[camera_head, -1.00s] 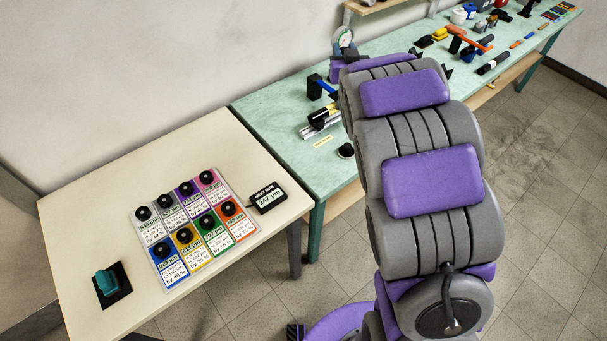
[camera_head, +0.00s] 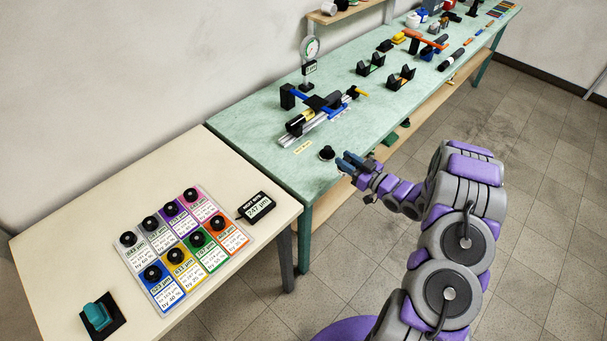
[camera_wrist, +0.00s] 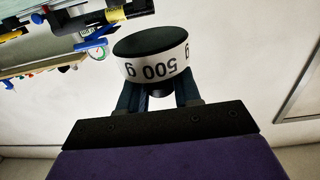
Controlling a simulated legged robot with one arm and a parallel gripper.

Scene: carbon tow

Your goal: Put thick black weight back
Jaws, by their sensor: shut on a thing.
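The thick black weight (camera_wrist: 158,62) has a black flat face and a white band reading "500 g" upside down in the wrist view. My gripper (camera_wrist: 160,93) is shut on it, with dark blue fingers on either side of its lower, narrower part. In the head view my gripper (camera_head: 345,162) is by the front edge of the green bench, near its left corner. The black round weight (camera_head: 327,153) with a light rim shows at the fingertips there. I cannot tell whether it touches the bench top.
The green bench (camera_head: 262,137) holds a rail fixture (camera_head: 318,122), a dial gauge (camera_head: 311,50), black V-shaped stands (camera_head: 401,77) and tools. The cream table (camera_head: 85,205) holds coloured cards with black knobs (camera_head: 176,256), a display (camera_head: 258,206) and a teal switch (camera_head: 98,316).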

